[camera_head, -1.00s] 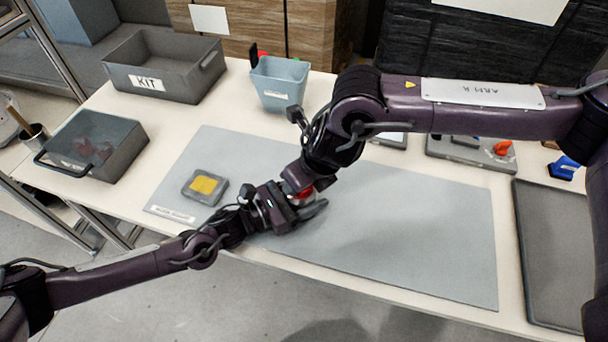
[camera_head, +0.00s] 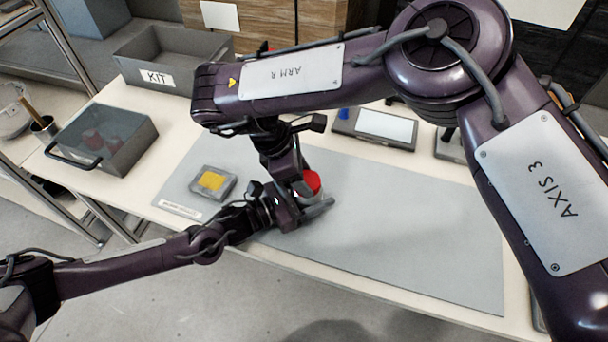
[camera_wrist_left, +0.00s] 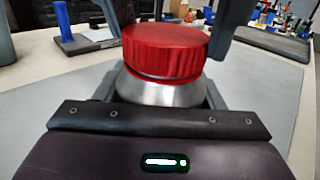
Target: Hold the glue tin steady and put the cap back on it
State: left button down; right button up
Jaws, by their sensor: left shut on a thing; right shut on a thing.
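The glue tin (camera_head: 312,200) stands on the grey mat near its front edge. Its silvery shoulder (camera_wrist_left: 160,92) shows in the left wrist view. My left gripper (camera_head: 312,210) is shut around the tin's body; its jaws (camera_wrist_left: 165,98) flank the tin. The ribbed red cap (camera_head: 313,181) sits over the tin's top, and it also shows in the left wrist view (camera_wrist_left: 165,50). My right gripper (camera_head: 302,182) comes from above and is shut on the cap, with a dark finger (camera_wrist_left: 218,35) at each side. I cannot tell whether the cap is fully seated.
The grey mat (camera_head: 400,230) is clear to the right. A dish with a yellow pad (camera_head: 213,180) lies left of the grippers. A clear-lidded box (camera_head: 128,155) and the KIT bin (camera_head: 185,80) stand farther left. A tray with a pale panel (camera_head: 385,126) is behind.

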jog(key=shift+w+m+g, duration=0.15)
jog(key=shift+m+g, duration=0.35)
jog(key=shift+m, duration=0.7)
jog(key=o, duration=0.9)
jog(key=shift+r, duration=0.1)
jog(key=shift+r, duration=2.2)
jog(key=shift+c, duration=0.2)
